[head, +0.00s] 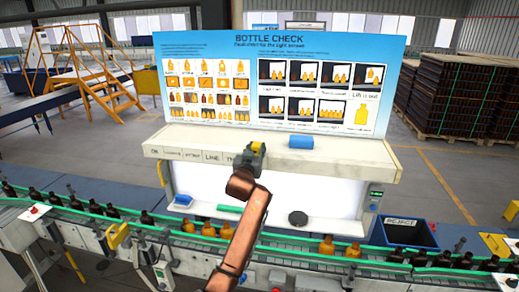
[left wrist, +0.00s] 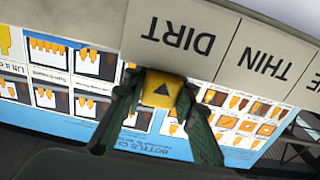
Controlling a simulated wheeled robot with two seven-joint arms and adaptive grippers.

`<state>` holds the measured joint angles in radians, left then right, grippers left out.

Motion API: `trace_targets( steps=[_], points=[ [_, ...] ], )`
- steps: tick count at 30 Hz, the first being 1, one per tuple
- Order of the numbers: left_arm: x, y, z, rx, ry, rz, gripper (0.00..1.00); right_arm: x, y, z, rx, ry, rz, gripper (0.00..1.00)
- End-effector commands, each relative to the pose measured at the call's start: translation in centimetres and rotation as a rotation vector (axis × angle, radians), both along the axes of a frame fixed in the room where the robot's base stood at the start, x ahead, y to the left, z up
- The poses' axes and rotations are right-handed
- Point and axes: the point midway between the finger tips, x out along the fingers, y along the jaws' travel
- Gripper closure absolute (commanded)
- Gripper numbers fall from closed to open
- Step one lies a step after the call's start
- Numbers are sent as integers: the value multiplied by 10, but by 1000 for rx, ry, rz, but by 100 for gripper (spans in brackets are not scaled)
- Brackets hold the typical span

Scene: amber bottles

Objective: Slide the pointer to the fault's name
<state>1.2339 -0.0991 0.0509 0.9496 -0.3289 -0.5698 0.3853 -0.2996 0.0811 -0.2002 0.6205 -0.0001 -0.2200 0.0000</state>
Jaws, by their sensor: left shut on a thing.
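The pointer, a yellow block with a dark triangle, shows in the left wrist view (left wrist: 162,90) and as a small yellow patch in the head view (head: 258,146). My left gripper (head: 255,150) is shut on it, one dark finger on each side. The triangle points at the label strip (left wrist: 225,30), toward the DIRT label (left wrist: 180,35). THIN (left wrist: 270,62) is beside DIRT, and part of another label shows at the right edge. In the head view my gripper hides part of the strip, including DIRT. My right gripper is not in view.
A blue cylinder (head: 301,142) lies on the ledge right of my gripper. The BOTTLE CHECK board (head: 300,52) stands behind. Below are a green cylinder (head: 229,208), a dark disc (head: 298,218), amber bottles (head: 327,246) on the conveyor and a blue REJECT bin (head: 405,236).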

Motion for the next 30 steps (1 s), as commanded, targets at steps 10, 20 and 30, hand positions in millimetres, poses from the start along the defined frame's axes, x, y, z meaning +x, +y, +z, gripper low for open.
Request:
trace_targets(
  steps=[10,20,30],
  points=[
    [-1,-6,2,0,-3,-7,66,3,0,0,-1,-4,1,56],
    [0,-4,1,1,-1,-5,56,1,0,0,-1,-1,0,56],
    [-16,-1,0,-1,-3,-5,56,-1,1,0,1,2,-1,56]
  ],
)
